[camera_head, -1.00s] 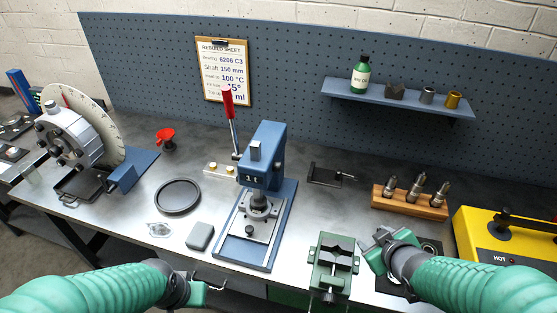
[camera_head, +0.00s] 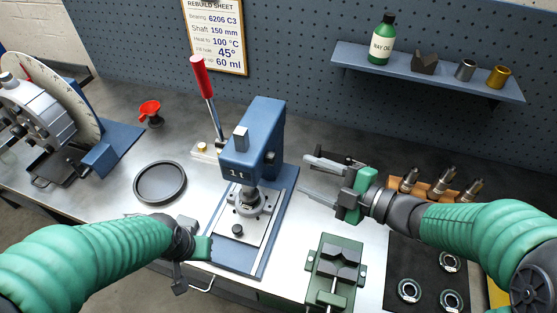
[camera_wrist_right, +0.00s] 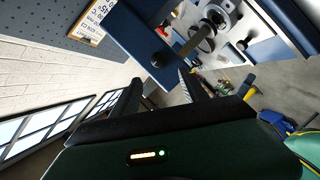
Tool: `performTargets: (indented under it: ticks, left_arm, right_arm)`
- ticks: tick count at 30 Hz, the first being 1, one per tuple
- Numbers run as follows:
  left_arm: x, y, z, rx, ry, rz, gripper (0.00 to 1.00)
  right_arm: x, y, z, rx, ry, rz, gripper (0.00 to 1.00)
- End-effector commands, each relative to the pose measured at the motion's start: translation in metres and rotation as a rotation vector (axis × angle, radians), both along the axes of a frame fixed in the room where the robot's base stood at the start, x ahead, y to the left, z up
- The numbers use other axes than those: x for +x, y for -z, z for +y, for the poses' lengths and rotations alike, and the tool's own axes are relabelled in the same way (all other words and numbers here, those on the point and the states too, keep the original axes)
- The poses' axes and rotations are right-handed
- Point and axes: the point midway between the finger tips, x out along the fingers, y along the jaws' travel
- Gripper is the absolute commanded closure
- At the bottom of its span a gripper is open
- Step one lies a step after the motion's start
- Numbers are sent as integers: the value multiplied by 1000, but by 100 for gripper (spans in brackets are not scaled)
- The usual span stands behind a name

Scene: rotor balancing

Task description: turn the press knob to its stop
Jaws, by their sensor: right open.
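The blue press (camera_head: 252,140) stands mid-bench with its red-handled lever (camera_head: 203,80) raised. A small dark knob (camera_head: 270,158) shows on the right side of its head. In the right wrist view a dark round knob (camera_wrist_right: 158,58) sits on the blue press body, ahead of and roughly between the fingers. My right gripper (camera_head: 318,178) is open and empty, its fingers pointing left at the press, apart from it. It also shows open in the wrist view (camera_wrist_right: 160,92). My left gripper (camera_head: 190,268) is low at the bench's front edge; its jaw gap is unclear.
A green vise (camera_head: 335,272) stands front right of the press, beside a dark mat (camera_head: 425,265) with bearings. A wooden block (camera_head: 405,200) with metal tools is behind my right wrist. A black ring tray (camera_head: 160,183) lies left. A shelf (camera_head: 430,72) hangs above.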

Motion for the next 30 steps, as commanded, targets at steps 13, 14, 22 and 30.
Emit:
performTargets:
  ticks: [13, 14, 22, 30]
  left_arm:
    - [0, -2, 0, 0, 1, -1, 100]
    - [0, -2, 0, 0, 1, -1, 100]
    - [0, -1, 0, 0, 0, 0, 100]
    - [0, -1, 0, 0, 1, 0, 100]
  right_arm:
    - [52, 19, 72, 0, 1, 1, 48]
    - [53, 19, 73, 0, 1, 1, 48]
    - [55, 20, 73, 0, 2, 2, 48]
    - [54, 20, 74, 0, 2, 1, 83]
